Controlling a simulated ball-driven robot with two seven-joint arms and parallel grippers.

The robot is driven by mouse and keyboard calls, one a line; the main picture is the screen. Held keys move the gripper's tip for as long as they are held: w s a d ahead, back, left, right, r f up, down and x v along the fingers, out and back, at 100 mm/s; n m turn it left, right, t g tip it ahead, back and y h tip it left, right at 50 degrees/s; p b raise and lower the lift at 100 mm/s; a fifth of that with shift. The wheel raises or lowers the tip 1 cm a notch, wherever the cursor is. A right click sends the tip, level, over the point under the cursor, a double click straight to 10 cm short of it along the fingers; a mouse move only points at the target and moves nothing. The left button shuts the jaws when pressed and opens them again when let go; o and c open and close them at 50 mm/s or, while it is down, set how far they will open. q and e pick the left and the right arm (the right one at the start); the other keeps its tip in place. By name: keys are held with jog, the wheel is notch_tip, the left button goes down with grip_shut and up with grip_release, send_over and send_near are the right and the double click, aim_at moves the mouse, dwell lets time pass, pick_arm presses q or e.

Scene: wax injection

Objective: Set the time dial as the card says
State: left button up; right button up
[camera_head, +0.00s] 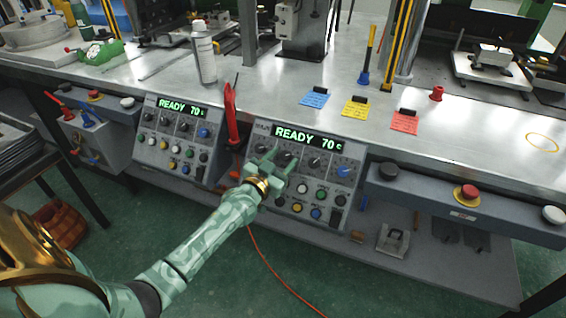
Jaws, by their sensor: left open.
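The nearer control panel (254,129) has a green display reading "READY 70 c", a row of dark dials and a blue dial (343,171) at the row's right end. A similar panel (150,111) to its left also reads "READY 70". My left gripper (277,160) is open, its green fingers in front of the left part of the nearer panel's dial row. It partly hides the dials there, and I cannot tell whether it touches one. Blue (314,98), yellow (355,107) and orange-red (404,122) cards lie on the bench; their writing is too small to read.
A spray can (203,52) stands on the metal bench behind the panels. A red tool (232,115) hangs between the two panels. A red stop button (466,193) sits on the bar at right. Coloured buttons lie below the dials.

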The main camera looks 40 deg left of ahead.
pick_arm(q)
jog(key=shift+w, duration=0.1)
jog(key=c, duration=1)
jog(key=shift+o, duration=0.2)
jog(key=shift+r, duration=0.1)
